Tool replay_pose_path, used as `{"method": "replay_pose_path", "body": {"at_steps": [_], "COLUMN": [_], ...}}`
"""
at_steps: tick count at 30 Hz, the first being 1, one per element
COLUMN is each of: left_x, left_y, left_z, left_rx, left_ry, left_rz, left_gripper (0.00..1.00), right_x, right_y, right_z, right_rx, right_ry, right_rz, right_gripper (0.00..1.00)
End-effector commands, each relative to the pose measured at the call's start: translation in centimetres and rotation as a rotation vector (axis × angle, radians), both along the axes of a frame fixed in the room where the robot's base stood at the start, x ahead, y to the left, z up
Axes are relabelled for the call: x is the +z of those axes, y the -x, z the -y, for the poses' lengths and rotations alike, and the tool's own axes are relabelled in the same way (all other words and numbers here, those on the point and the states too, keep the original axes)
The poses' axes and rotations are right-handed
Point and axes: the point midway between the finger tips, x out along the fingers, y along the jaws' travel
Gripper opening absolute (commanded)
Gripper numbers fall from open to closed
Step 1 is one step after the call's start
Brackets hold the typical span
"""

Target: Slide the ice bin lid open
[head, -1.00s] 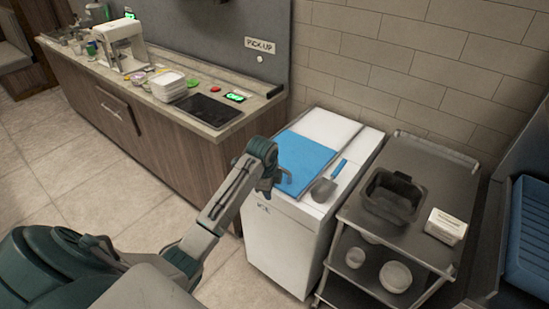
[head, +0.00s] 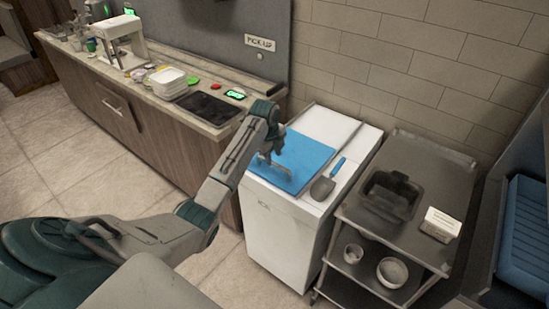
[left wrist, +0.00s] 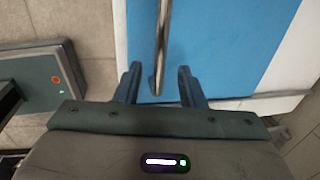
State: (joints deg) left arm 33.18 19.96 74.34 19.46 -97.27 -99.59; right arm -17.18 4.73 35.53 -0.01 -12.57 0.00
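The ice bin (head: 280,240) is a white chest with a flat blue lid (head: 308,153) on its top. A tan bar handle (head: 282,168) stands on the lid, partly hidden by my left gripper (head: 268,158). In the left wrist view the blue lid (left wrist: 220,45) fills the upper middle, and the metal handle (left wrist: 162,45) runs down between the two fingers of my left gripper (left wrist: 158,88). The fingers are apart, with a gap on each side of the handle. My right gripper is not in view.
A scoop (head: 325,184) with a blue handle lies on the bin top right of the lid. A grey cart (head: 425,215) with a black tub (head: 390,196) stands right of the bin. A wooden counter (head: 150,125) stands left, and a tiled wall rises behind.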

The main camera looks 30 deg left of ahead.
Motion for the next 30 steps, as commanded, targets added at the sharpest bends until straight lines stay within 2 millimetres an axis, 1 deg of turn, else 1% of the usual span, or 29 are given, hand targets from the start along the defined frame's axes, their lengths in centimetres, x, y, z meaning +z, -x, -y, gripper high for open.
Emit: {"method": "replay_pose_path", "body": {"at_steps": [1, 3, 7, 11, 17, 18, 20, 21, 23, 30], "left_x": [-0.7, -1.6, -2.8, -3.3, -3.4, -3.4, -3.4, -3.4, -3.4, -3.4], "left_y": [-0.1, -0.3, -0.5, -0.6, -0.6, -0.6, -0.6, -0.6, -0.6, -0.7], "left_z": [0.1, 0.1, 0.1, 0.1, 0.1, 0.1, 0.1, 0.1, 0.1, 0.1], "left_rx": [0.001, 0.002, 0.001, 0.0, 0.001, 0.001, 0.001, 0.001, 0.001, 0.001], "left_ry": [0.002, 0.002, 0.0, -0.001, -0.001, 0.0, 0.0, 0.0, 0.0, 0.0], "left_rz": [-0.003, -0.002, -0.001, 0.0, 0.0, 0.0, 0.0, 0.0, 0.0, 0.0], "left_gripper": [0.36, 0.36, 0.36, 0.36, 0.36, 0.32, 0.2, 0.13, 0.01, 0.0], "right_x": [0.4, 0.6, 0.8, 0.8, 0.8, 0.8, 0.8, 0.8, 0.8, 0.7], "right_y": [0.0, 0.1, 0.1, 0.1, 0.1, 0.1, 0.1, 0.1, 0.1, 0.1], "right_z": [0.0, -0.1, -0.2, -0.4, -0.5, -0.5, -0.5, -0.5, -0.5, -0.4], "right_rx": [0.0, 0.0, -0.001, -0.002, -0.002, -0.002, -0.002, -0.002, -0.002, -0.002], "right_ry": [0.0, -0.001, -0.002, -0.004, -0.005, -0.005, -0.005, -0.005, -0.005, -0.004], "right_rz": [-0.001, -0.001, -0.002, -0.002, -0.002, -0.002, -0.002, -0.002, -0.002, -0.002], "right_gripper": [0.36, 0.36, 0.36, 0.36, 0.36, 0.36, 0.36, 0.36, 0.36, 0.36]}}
